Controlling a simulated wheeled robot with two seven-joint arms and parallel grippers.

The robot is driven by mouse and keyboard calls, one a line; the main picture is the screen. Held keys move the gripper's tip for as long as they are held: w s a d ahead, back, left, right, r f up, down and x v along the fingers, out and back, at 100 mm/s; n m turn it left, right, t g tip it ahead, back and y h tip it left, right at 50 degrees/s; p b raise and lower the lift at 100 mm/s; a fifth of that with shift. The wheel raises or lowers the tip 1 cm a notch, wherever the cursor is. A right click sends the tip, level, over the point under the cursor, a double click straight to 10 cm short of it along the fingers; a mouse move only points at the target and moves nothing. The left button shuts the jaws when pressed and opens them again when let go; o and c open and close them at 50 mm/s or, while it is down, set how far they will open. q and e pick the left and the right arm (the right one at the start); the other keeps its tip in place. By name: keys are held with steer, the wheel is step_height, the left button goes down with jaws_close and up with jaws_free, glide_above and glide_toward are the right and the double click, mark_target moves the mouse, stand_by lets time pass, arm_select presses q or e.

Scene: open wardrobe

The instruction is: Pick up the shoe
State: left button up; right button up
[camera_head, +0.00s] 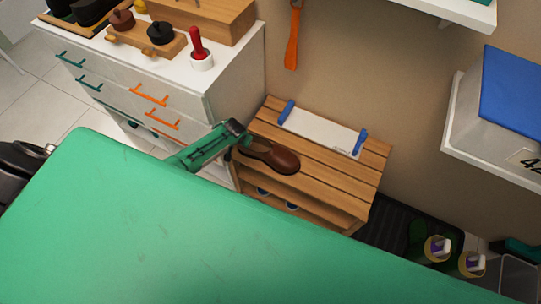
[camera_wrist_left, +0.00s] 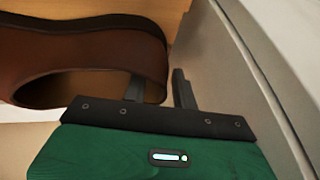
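The brown shoe (camera_head: 272,157) with a dark sole lies on the top slats of the wooden rack (camera_head: 345,183). My left gripper (camera_head: 236,133) is at the shoe's left end. In the left wrist view the shoe (camera_wrist_left: 85,55) fills the upper left, its opening facing the gripper. The fingers of my left gripper (camera_wrist_left: 158,88) straddle the wall at the shoe's end: one finger is at the opening, the other outside. A narrow gap shows between the outer finger and the shoe. My right gripper is not in view.
A white dresser (camera_head: 215,90) with green and orange handles stands left of the rack. A white board with blue ends (camera_head: 322,132) lies at the rack's back. An orange strap (camera_head: 293,38) hangs on the wall. Bottles (camera_head: 437,247) stand at the lower right.

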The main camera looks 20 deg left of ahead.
arm_select(q)
steer(key=shift+w+f, duration=0.1)
steer(key=shift+f, duration=0.1)
jaws_close()
